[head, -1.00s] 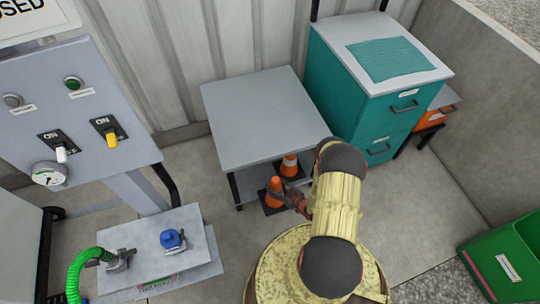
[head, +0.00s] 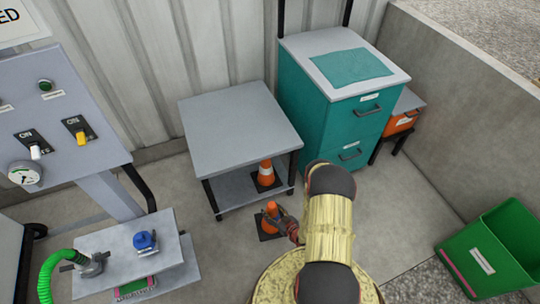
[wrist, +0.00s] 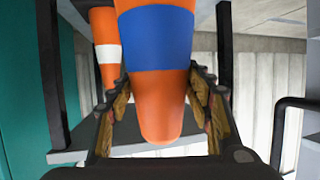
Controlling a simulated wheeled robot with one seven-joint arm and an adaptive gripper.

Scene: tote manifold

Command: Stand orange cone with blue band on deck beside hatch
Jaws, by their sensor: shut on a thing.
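My gripper (head: 281,221) is shut on the orange cone with the blue band (head: 270,231), at the front of the grey shelf table. The cone looks upright on its black base in the head view, where I cannot make out its band. In the wrist view, which looks upside down, the blue band (wrist: 156,38) shows plainly between the two fingers (wrist: 160,90). I cannot tell from the head view whether the base touches the floor. I cannot identify the hatch for certain.
A cone with a white band (head: 265,174) stands on the lower shelf of the grey table (head: 235,130). A teal cabinet (head: 300,100) stands right of it. At left, a low grey platform (head: 115,240) bears a blue-capped fitting (head: 145,241) and hose coupling. A green bin (head: 500,255) is at right.

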